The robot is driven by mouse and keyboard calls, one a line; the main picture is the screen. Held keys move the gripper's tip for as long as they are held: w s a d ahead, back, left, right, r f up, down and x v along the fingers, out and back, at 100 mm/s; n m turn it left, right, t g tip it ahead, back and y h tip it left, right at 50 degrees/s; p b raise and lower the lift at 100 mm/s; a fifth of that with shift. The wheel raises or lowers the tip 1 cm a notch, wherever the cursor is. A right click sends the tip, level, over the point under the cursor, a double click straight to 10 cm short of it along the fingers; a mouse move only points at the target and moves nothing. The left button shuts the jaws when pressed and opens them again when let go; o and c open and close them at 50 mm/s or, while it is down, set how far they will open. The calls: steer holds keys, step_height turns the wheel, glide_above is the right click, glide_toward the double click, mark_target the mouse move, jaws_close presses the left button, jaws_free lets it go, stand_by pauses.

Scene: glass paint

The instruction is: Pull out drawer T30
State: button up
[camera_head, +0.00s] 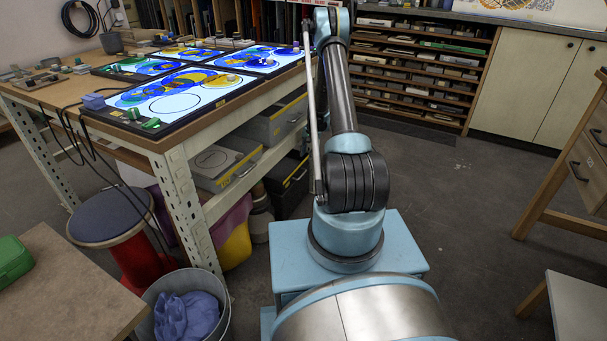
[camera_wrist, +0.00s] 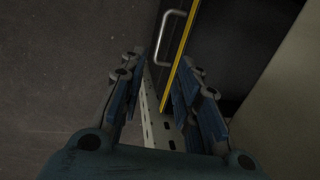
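In the wrist view, my gripper (camera_wrist: 162,78) is open, with nothing between its two fingers. Ahead of the fingers, at the top, is a silver bar handle (camera_wrist: 164,40) on a dark drawer front (camera_wrist: 215,40) with a yellow edge strip (camera_wrist: 183,50). The handle is apart from the fingers. In the head view, grey drawer cases with yellow stripes (camera_head: 222,162) and a dark one (camera_head: 290,188) sit under the light table. No label reading T30 is legible, so I cannot tell which is that drawer. My gripper is hidden in the head view.
A perforated metal leg (camera_wrist: 153,125) shows between my fingers in the wrist view. The light table (camera_head: 190,135) carries glowing glass panels. A red stool (camera_head: 110,215) and a grey bucket (camera_head: 215,310) stand left of my base. Floor on the right (camera_head: 450,200) is clear.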

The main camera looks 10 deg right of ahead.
mark_target(303, 174)
steer(key=f, duration=0.4)
steer(key=w+a+f, duration=0.1)
steer(key=f, duration=0.3)
steer(key=a+f, duration=0.1)
steer(key=f, duration=0.4)
steer(key=shift+w, duration=0.15)
jaws_close()
